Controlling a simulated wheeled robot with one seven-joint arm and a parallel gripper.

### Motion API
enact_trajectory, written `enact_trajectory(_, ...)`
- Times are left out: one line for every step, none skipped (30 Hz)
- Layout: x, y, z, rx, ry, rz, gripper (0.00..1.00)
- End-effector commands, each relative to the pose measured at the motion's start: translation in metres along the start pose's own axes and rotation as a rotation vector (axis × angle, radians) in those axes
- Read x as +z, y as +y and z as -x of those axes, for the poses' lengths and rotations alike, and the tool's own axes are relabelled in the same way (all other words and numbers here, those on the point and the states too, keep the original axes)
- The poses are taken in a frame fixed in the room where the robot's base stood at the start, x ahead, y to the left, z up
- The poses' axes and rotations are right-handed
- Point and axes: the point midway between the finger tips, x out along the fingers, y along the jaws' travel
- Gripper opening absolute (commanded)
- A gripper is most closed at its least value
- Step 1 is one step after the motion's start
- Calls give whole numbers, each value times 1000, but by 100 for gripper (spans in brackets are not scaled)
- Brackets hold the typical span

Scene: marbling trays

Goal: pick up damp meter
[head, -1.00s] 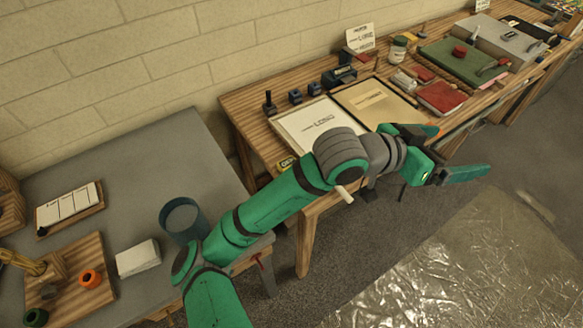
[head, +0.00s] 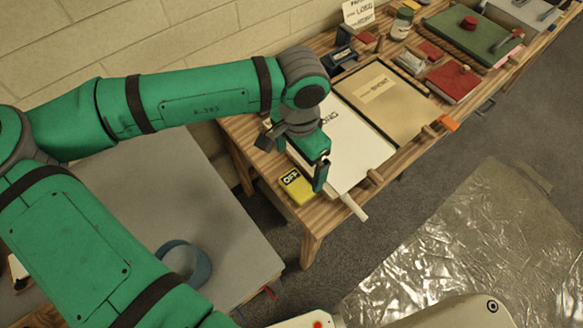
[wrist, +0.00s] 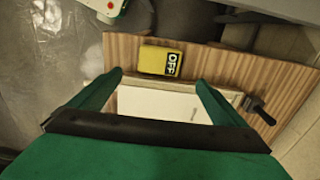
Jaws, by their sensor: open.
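The damp meter appears to be the yellow box with a black "OFF" display (head: 297,186). It lies on the near left corner of the wooden table, beside a white sheet in a tray. In the wrist view the yellow meter (wrist: 157,61) lies beyond my fingertips, roughly centred between them. My gripper (head: 301,165) points down over the table's left end, close to the meter. In the wrist view my gripper (wrist: 160,82) is open and empty, with the white sheet showing between its fingers. The height between fingers and meter is hard to tell.
The white sheet tray (head: 350,155) and a tan board (head: 385,108) lie right of the meter. A white rod (head: 354,206) sticks out over the table's front edge. A grey table (head: 215,215) with a blue container (head: 185,262) is at left.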

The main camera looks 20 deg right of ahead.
Motion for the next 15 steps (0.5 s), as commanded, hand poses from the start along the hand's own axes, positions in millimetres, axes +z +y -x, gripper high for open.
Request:
enact_trajectory(3, -1, -2, -2, -12, 3, 96)
enact_trajectory(4, -1, -4, -3, -16, 4, 96)
enact_trajectory(5, -1, -9, -3, -19, 4, 96)
enact_trajectory(5, -1, -13, -2, -20, 3, 96)
enact_trajectory(4, 0, -17, -1, -20, 2, 96)
enact_trajectory(3, 0, -24, -2, -18, -1, 96)
enact_trajectory(3, 1, -28, -2, -19, -2, 96)
enact_trajectory(2, 1, -33, -2, -18, -4, 96)
enact_trajectory(2, 1, -38, -2, -17, -4, 96)
enact_trajectory(2, 2, -42, -2, -17, -4, 96)
enact_trajectory(2, 1, -45, -2, -17, -4, 96)
enact_trajectory(2, 1, -49, -3, -17, -4, 96)
enact_trajectory(3, 1, -52, -3, -16, -3, 96)
enact_trajectory(3, 1, -53, -3, -15, -3, 96)
enact_trajectory(3, 1, -55, -2, -15, -2, 96)
